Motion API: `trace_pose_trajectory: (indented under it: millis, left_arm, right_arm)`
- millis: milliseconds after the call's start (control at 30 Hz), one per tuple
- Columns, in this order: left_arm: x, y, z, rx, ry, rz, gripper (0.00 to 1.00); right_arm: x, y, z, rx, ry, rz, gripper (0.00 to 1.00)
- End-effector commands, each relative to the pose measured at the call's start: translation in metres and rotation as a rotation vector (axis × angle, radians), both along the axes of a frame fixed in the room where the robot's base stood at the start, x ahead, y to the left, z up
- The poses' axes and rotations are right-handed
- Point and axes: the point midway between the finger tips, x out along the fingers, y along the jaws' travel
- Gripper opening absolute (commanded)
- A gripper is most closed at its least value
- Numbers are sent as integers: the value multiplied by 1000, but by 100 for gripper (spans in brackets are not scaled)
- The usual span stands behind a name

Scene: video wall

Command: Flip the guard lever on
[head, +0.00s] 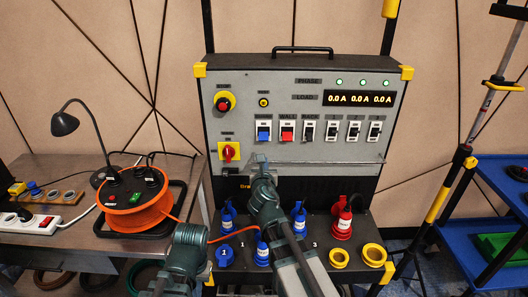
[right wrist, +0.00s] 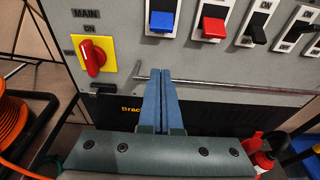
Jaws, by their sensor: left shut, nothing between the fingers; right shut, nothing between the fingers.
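The grey panel (head: 222,97) carries a row of levers in white frames. The leftmost, blue lever (head: 264,136) sits low in its frame, and it also shows in the right wrist view (right wrist: 161,22). The labels above the levers are too small to read surely, so which is the guard lever is not certain. My right gripper (head: 262,160) is shut and empty, just below the blue lever; in the right wrist view its fingers (right wrist: 163,85) point at the panel, apart from the lever. My left gripper (head: 190,240) is low at left, empty, its fingertips hard to make out.
The red lever (head: 287,135) and several black levers stand to the right. A red main switch (head: 229,152) on yellow is at left, and a metal rail (right wrist: 220,83) runs below the levers. Blue and red plugs (head: 342,222) stand on the ledge. An orange reel (head: 135,212) is at left.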

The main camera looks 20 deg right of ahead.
Motion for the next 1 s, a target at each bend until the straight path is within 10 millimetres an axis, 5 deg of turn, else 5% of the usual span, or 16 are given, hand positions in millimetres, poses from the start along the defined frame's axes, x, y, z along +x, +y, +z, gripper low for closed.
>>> trace_pose_trajectory:
  millis: [567, 1000]
  left_arm:
    - [0, 0, -2, 0, 0, 0, 0]
    - [0, 0, -17, 0, 0, 0, 0]
  right_arm:
    - [11, -3, -2, -4, 0, 2, 0]
    - [82, -23, -17, -3, 0, 0, 0]
